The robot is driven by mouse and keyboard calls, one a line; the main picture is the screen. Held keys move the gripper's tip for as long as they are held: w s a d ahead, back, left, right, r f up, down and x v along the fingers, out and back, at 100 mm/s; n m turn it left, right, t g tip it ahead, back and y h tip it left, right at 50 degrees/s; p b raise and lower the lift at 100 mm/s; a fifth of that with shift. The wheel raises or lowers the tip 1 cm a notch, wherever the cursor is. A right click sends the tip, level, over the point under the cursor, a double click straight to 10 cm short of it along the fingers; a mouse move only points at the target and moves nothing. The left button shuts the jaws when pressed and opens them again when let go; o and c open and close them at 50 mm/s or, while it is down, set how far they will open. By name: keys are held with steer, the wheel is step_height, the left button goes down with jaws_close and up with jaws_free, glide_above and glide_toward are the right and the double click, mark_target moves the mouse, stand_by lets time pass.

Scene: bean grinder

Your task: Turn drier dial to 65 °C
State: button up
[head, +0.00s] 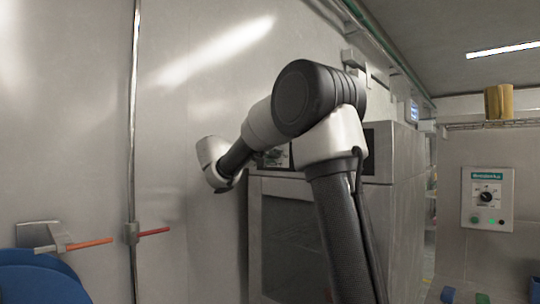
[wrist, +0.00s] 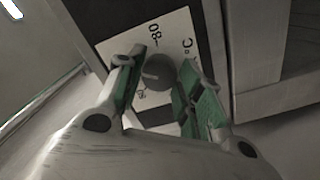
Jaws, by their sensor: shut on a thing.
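The drier dial (wrist: 157,74) is a round grey knob on a white scale plate in the wrist view. The plate shows "80" above the dial and "°C" to the right. A smaller mark at lower left is partly hidden and unclear. A pale line on the dial points roughly left, but its exact reading cannot be told. My gripper (wrist: 160,75) has its green-padded fingers on either side of the dial, shut on it. In the head view the drier (head: 393,215) is a grey cabinet with a glass door, partly behind my arm; my gripper and the dial are hidden there.
A control panel (head: 487,199) with another black dial is on the right wall. A door handle with an orange lever (head: 90,244) and a red lever (head: 153,231) stick out at left. A blue round object (head: 40,280) is at lower left.

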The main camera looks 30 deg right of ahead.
steer(key=shift+f, duration=0.15)
steer(key=o, duration=1)
steer(key=shift+o, duration=0.2)
steer(key=v, duration=1.2)
